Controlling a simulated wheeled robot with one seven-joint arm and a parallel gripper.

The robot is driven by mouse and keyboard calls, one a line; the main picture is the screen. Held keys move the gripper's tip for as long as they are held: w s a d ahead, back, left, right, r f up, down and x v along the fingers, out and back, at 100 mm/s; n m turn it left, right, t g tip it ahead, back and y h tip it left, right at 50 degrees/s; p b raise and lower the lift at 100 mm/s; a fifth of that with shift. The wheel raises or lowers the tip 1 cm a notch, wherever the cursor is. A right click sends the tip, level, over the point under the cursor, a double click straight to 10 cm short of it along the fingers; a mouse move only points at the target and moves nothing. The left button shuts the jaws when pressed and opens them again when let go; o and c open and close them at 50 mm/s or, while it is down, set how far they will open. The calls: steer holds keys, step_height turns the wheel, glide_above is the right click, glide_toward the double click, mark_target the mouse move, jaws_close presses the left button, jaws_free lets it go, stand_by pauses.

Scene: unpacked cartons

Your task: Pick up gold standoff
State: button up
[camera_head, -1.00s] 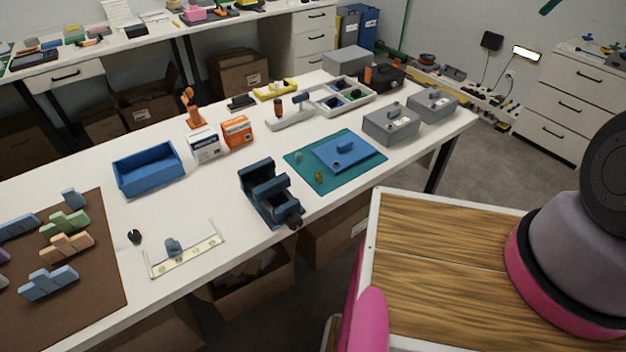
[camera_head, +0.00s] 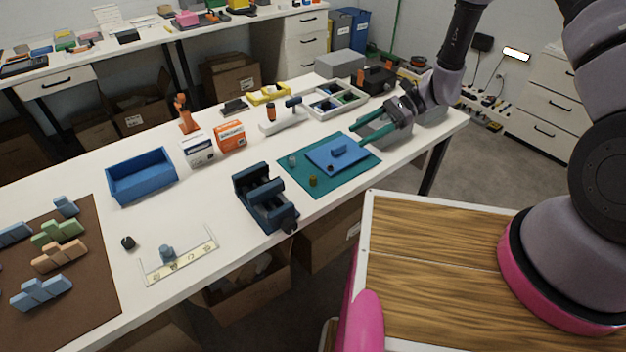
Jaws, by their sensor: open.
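The gold standoff (camera_head: 313,181), a small brownish-gold cylinder, stands near the front edge of the teal mat (camera_head: 310,190). A blue plate (camera_head: 345,158) with a raised block lies on the mat behind and to the right of it. A small grey-teal piece (camera_head: 293,160) stands on the mat to the left of the plate. My gripper (camera_head: 362,131) is open and empty, with long teal fingers reaching left. It is above the table, behind and to the right of the standoff, and apart from it.
A dark blue vise (camera_head: 265,200) stands left of the mat. A divided tray (camera_head: 335,98) stands behind the mat. Orange and white boxes (camera_head: 230,136) and a blue bin (camera_head: 142,176) are farther left.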

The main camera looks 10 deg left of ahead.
steer(key=m, duration=0.2)
glide_toward(318, 183)
steer(key=r, duration=0.1)
steer(key=d+r, duration=0.1)
steer(key=shift+w+r+y, duration=0.2)
steer(key=shift+r+y, duration=0.2)
steer(key=x, duration=0.4)
steer(key=shift+s+a+f, duration=0.15)
steer(key=shift+s+f, duration=0.05)
steer(key=shift+f, duration=0.1)
steer(key=x, duration=0.6)
steer(key=shift+s+a, duration=0.1)
steer(key=shift+a, duration=0.1)
jaws_close()
